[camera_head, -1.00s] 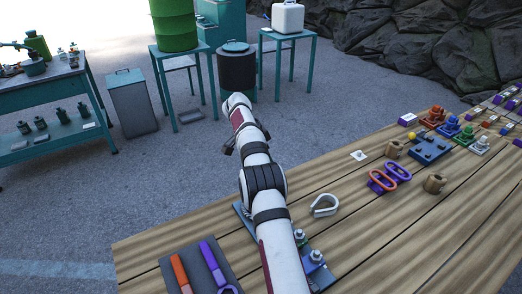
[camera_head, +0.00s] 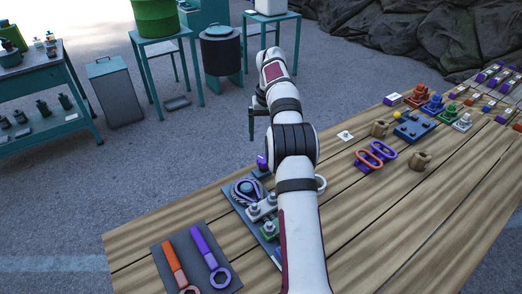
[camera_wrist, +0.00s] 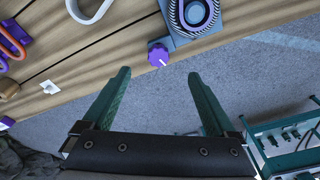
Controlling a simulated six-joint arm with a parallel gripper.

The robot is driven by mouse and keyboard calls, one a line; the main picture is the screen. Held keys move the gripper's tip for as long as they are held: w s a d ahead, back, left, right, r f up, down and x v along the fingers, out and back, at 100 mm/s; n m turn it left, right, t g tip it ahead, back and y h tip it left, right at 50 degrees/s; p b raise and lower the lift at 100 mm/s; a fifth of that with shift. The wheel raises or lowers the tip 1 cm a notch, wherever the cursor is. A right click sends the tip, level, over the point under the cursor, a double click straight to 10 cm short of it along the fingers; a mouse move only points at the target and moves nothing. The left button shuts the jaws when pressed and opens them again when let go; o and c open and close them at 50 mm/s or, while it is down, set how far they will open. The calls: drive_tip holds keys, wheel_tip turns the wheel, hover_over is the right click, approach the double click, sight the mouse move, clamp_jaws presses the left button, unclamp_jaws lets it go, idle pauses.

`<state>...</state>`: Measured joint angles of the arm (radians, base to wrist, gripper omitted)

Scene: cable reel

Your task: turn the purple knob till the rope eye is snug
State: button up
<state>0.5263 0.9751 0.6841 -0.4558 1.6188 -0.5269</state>
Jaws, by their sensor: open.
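The purple knob (camera_head: 262,161) stands at the far edge of the wooden table, beside the blue-grey plate of the cable reel (camera_head: 247,190). In the wrist view the knob (camera_wrist: 158,54) has a scalloped rim and a white mark. The reel, with a dark ribbed ring (camera_wrist: 216,18) and a pale rope eye (camera_wrist: 193,14), lies just right of it, cut off by the top edge. My gripper (camera_wrist: 158,76) is open and empty, its green fingers apart on either side of the knob's line and short of it. How snug the eye is cannot be told.
An orange and a purple wrench (camera_head: 205,250) lie on a dark mat at the near left. Shackles (camera_head: 375,155) and wooden pieces (camera_head: 420,160) lie to the right. Beyond the table edge is open ground.

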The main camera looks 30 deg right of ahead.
sight(264, 159)
drive_tip(key=s+d+r+n+t+y, duration=0.2)
drive_tip(key=s+d+n+t, duration=0.15)
drive_tip(key=n, duration=0.55)
drive_tip(key=shift+n+g, duration=0.25)
drive_tip(key=shift+n, duration=0.05)
drive_tip(key=x, duration=1.6)
drive_tip(key=shift+w+d+f, duration=0.1)
drive_tip(key=shift+w+d, duration=0.1)
drive_tip(key=shift+d, duration=0.05)
drive_tip(key=c, duration=1.4)
